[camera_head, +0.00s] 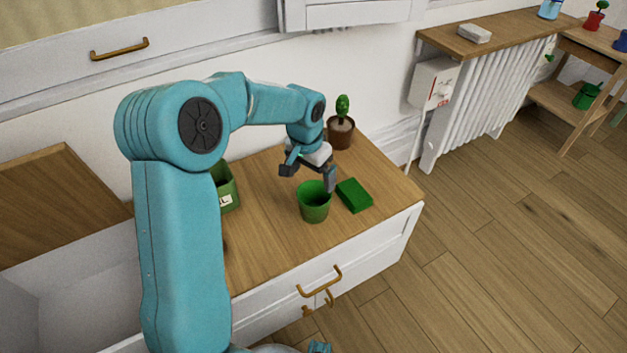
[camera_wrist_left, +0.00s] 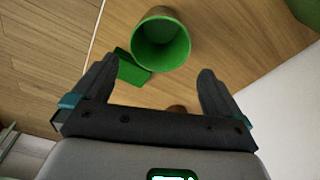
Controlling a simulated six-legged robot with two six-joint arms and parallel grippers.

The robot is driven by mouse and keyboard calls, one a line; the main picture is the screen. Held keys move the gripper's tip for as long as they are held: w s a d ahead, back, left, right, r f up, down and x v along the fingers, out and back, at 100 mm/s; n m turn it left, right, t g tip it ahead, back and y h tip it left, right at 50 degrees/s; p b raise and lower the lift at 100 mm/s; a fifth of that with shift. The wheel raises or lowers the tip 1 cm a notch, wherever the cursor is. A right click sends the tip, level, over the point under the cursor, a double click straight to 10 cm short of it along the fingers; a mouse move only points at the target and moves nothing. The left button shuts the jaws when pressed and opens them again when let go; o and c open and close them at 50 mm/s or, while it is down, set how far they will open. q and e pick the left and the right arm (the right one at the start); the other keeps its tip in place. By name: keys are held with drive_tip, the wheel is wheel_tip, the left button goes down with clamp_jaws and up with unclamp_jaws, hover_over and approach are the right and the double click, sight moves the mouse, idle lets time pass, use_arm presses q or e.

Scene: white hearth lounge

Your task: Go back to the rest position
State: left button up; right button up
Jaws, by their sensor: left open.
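My left gripper (camera_head: 311,177) is open and empty above the wooden cabinet top, just behind and above a green pot (camera_head: 314,205). In the left wrist view the open fingers (camera_wrist_left: 153,88) show with nothing between them. The green pot (camera_wrist_left: 162,42) stands beyond the fingertips there, its opening facing the camera. My right gripper is not clearly visible in the head view.
A flat green block (camera_head: 354,195) lies right of the pot, and it also shows in the left wrist view (camera_wrist_left: 131,68). A potted cactus (camera_head: 341,128) stands at the back. A green box (camera_head: 226,187) is partly hidden by my arm. Open floor lies to the right.

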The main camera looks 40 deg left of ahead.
use_arm(q)
drive_tip(key=shift+s+r, duration=0.1)
drive_tip(key=shift+r, duration=0.7)
